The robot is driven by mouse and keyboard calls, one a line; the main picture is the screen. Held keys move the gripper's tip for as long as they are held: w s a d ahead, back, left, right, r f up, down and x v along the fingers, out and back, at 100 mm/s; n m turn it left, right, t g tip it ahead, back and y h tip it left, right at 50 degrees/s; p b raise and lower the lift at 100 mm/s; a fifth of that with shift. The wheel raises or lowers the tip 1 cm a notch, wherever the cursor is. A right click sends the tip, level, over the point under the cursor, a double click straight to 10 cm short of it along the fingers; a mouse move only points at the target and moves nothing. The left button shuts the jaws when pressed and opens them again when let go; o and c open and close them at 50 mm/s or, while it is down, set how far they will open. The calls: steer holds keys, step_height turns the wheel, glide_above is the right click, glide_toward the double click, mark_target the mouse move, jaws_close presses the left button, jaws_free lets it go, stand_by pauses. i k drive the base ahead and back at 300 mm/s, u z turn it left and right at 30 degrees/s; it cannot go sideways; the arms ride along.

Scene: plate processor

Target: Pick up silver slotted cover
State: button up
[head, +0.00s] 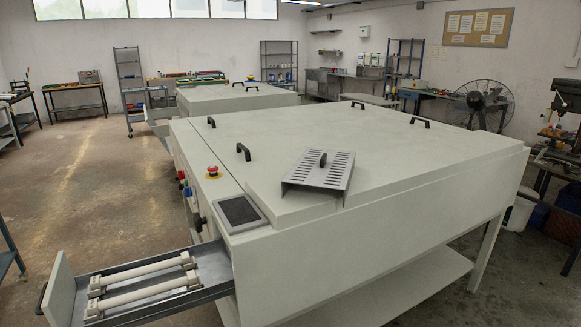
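The silver slotted cover (335,171) lies on the white top of the plate processor (400,150), near its front edge. It is a grey metal plate with rows of slots and bent-down sides. A small black handle (323,160) stands up on its upper face. Nothing touches the cover from above. My gripper is not in the head view.
An open drawer (215,268) with two white rollers (145,285) sticks out at the lower left. A red emergency button (212,171) and a dark square panel (240,212) sit on the near left edge. Black handles (243,152) rise from the lid. Floor at left is clear.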

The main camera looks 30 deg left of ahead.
mark_target(332, 169)
steer(key=u, duration=0.8)
steer(key=i, duration=1.2)
steer(key=u, duration=0.55)
